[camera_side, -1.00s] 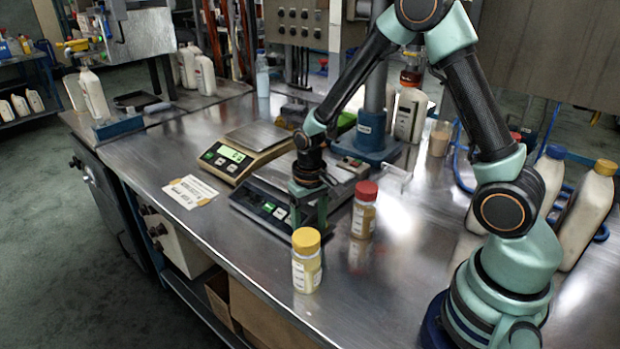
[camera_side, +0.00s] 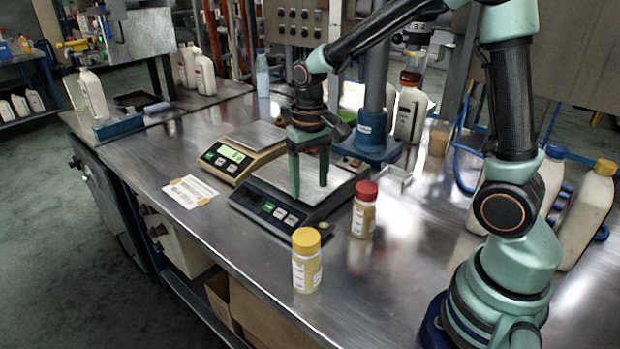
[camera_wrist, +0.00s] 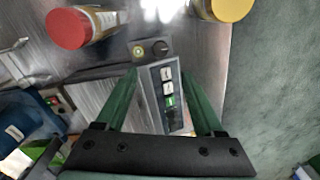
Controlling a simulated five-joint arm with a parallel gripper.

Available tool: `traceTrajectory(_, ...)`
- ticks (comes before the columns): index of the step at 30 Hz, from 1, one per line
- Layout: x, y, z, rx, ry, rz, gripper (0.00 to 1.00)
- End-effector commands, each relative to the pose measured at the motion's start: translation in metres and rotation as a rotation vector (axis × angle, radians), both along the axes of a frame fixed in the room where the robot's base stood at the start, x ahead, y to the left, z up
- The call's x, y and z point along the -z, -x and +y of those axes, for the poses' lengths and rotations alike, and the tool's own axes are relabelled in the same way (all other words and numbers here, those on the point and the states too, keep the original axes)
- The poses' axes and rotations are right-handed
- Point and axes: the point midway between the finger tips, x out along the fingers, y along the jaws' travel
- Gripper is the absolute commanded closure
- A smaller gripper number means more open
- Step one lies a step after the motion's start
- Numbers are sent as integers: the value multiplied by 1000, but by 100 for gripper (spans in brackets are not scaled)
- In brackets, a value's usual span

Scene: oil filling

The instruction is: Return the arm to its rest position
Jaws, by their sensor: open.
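My gripper (camera_side: 309,172) is open and empty. In the side view it points down over the plate of the black scale (camera_side: 272,206), with its two green fingers apart. In the wrist view the gripper (camera_wrist: 165,88) has its fingers spread on either side of the scale's panel (camera_wrist: 166,92), with nothing between them but the view of the scale. My arm reaches in from the right, raised and bent at the elbow.
A red-capped bottle (camera_side: 363,211) and a yellow-capped bottle (camera_side: 306,262) stand in front of the scale. A gold scale (camera_side: 238,157) is on its left. A blue-based stand (camera_side: 372,142) is close behind. White jugs (camera_side: 585,215) stand at the right.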

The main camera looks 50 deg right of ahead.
Motion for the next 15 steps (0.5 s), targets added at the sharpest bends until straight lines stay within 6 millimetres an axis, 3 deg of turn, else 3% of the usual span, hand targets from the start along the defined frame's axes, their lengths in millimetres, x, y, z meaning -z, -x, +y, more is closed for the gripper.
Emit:
traceTrajectory(11, -4, 0, 0, -2, 0, -5, 30)
traceTrajectory(15, -18, 5, 1, -21, 1, -44, 30)
